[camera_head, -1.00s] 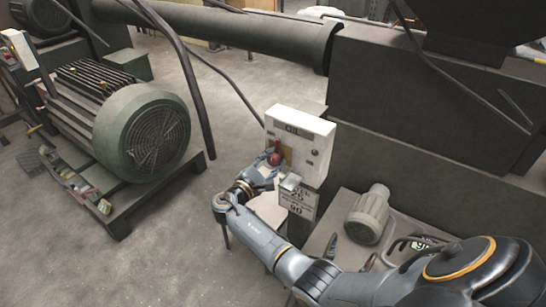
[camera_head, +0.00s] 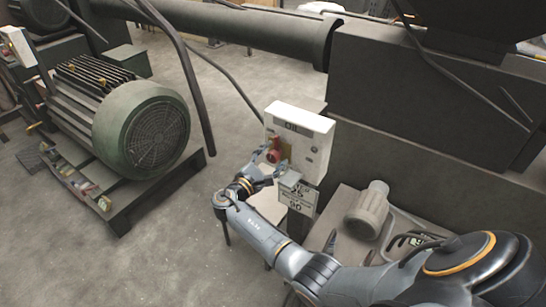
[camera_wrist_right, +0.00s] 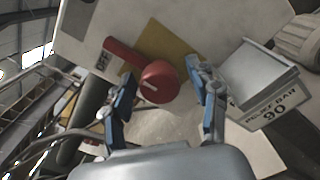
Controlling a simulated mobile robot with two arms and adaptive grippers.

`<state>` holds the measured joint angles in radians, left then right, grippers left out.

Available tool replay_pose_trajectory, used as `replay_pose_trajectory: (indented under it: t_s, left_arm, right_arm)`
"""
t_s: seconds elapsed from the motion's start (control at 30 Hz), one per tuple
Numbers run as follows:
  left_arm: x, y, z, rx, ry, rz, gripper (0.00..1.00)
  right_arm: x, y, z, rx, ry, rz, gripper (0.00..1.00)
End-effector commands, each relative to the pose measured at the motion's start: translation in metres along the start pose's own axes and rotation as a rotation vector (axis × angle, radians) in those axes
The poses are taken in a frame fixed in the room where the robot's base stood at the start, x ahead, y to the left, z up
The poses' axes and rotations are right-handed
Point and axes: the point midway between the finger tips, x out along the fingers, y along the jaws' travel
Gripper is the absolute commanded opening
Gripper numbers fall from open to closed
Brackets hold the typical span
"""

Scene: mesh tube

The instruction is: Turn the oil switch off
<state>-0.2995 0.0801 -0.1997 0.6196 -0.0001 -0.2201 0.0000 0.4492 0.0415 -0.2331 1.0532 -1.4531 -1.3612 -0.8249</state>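The oil switch is a red rotary knob with a handle (camera_wrist_right: 157,82) on a yellow plate, on the front of a white box (camera_head: 300,133) labelled "OIL". It shows small in the head view (camera_head: 275,156). In the right wrist view its handle points up and left toward an "OFF" mark (camera_wrist_right: 103,61). My right gripper (camera_wrist_right: 166,98) is open, its blue-padded fingers on either side of the round part of the knob with gaps between. I cannot tell whether either finger touches it. My left gripper is not in view.
A grey metal box (camera_wrist_right: 248,75) juts out beside the right finger, above a "90" sign (camera_head: 297,197). A green motor (camera_head: 140,130) stands on a pallet at left. A grey motor (camera_head: 367,212) sits right of the switch box. Open floor lies at lower left.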

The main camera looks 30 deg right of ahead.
Motion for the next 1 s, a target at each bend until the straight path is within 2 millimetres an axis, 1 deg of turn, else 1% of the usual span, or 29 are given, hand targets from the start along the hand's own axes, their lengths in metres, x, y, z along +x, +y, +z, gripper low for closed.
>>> replay_pose_trajectory:
  t_s: [0.13, 0.23, 0.37, 0.6, 0.7, 0.83, 1.0]
  left_arm:
    - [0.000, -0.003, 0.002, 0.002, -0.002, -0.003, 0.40]
    - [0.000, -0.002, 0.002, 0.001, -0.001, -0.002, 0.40]
    - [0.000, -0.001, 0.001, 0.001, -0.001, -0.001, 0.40]
    - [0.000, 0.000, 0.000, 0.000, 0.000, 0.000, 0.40]
    - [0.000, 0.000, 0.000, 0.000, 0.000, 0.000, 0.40]
    - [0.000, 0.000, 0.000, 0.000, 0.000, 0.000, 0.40]
    - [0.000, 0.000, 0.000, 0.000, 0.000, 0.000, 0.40]
  right_arm:
    - [-0.002, 0.000, -0.001, 0.000, 0.002, 0.000, 0.59]
    - [-0.010, 0.000, -0.001, 0.000, 0.003, 0.001, 0.59]
    - [-0.033, -0.001, -0.002, 0.002, 0.005, 0.000, 0.59]
    - [-0.084, 0.000, -0.001, 0.000, 0.004, 0.000, 0.59]
    - [-0.101, -0.001, -0.001, 0.000, 0.003, -0.001, 0.59]
    - [-0.114, 0.000, -0.001, 0.000, 0.002, 0.000, 0.59]
    - [-0.120, 0.000, 0.000, 0.000, 0.000, -0.001, 0.59]
